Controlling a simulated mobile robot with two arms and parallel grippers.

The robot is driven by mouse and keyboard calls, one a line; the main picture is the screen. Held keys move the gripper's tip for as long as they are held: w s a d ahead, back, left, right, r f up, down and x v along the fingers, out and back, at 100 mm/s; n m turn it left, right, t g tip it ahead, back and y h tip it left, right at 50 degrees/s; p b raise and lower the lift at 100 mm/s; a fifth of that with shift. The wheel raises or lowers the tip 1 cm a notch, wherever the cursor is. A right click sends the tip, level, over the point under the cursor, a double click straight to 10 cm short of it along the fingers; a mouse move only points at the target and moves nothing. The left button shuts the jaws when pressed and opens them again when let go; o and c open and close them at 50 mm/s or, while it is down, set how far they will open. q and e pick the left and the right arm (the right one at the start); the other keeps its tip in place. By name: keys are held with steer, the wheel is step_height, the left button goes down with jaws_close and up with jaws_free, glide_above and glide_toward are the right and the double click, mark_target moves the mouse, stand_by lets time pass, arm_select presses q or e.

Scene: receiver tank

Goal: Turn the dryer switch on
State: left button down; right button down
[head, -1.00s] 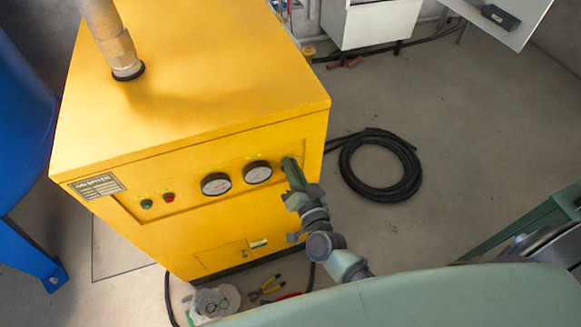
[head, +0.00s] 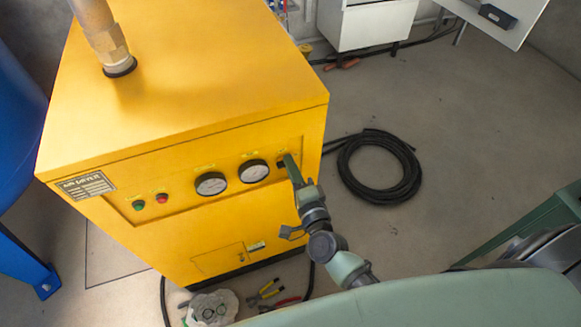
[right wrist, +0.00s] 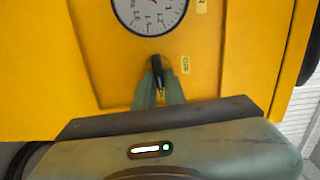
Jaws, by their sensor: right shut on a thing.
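The yellow air dryer (head: 190,90) stands at the left in the head view. Its front panel bears two round gauges, a green button (head: 138,205) and a red button (head: 162,198). The black dryer switch (right wrist: 157,68) is at the panel's right end, beside a small yellow label. My right gripper (head: 289,160) reaches to the panel there. In the right wrist view its fingers (right wrist: 158,86) are shut on the switch, one on each side of the knob. Which position the switch is in cannot be told for sure. My left gripper is not in view.
A coiled black hose (head: 380,167) lies on the floor right of the dryer. Pliers (head: 265,292) and a white roundish object (head: 212,308) lie at its foot. A blue tank (head: 18,125) stands at the left. A white cabinet (head: 366,22) stands at the back.

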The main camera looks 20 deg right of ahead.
steer(key=shift+f+m, duration=0.1)
steer(key=shift+m, duration=0.4)
steer(key=c, duration=1.5)
jaws_free()
steer(key=shift+s, duration=0.15)
steer(key=s, duration=0.3)
steer(key=s+b, duration=0.1)
steer(key=s, duration=0.3)
steer(key=shift+s+d, duration=0.2)
steer(key=shift+s, duration=0.1)
